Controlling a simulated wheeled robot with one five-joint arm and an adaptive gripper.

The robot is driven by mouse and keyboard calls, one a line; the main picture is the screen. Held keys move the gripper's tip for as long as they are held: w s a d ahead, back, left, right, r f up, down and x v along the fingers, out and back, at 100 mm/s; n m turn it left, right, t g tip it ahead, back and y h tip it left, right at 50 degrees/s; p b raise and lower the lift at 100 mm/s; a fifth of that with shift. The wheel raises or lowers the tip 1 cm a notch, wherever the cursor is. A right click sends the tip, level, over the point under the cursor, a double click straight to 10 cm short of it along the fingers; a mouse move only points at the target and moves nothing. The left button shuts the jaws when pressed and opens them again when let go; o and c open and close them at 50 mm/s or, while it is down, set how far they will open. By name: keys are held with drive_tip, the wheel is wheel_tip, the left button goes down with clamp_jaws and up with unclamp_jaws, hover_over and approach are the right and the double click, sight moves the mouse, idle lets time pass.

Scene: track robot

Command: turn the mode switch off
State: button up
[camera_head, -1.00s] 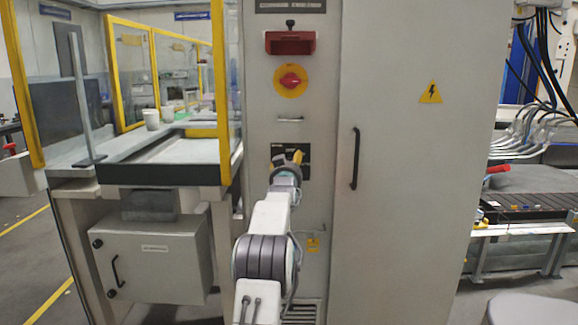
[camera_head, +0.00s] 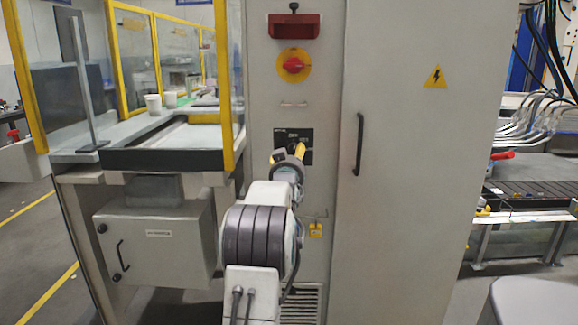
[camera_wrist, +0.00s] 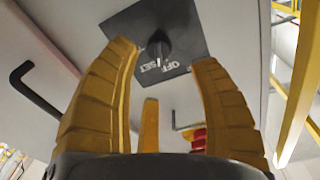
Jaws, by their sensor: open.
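The mode switch is a dark knob (camera_wrist: 158,47) on a black square plate with white lettering (camera_wrist: 200,22). OFF and part of another word, SET, can be read in the wrist view, where the lettering looks turned. The plate shows in the head view (camera_head: 306,134) on the grey cabinet front, partly hidden by my gripper. My gripper (camera_wrist: 166,54) is open, with its yellow fingers on either side of the knob in the picture. It also shows before the plate in the head view (camera_head: 288,154). I cannot tell whether a finger touches the knob, nor its exact setting.
A black door handle (camera_head: 358,144) stands out to the right. A yellow-framed enclosure and worktop (camera_head: 120,160) lie left; a conveyor (camera_head: 530,196) stands right.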

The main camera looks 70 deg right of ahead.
drive_tip(key=shift+v, duration=2.6)
drive_tip(key=shift+w, duration=0.1)
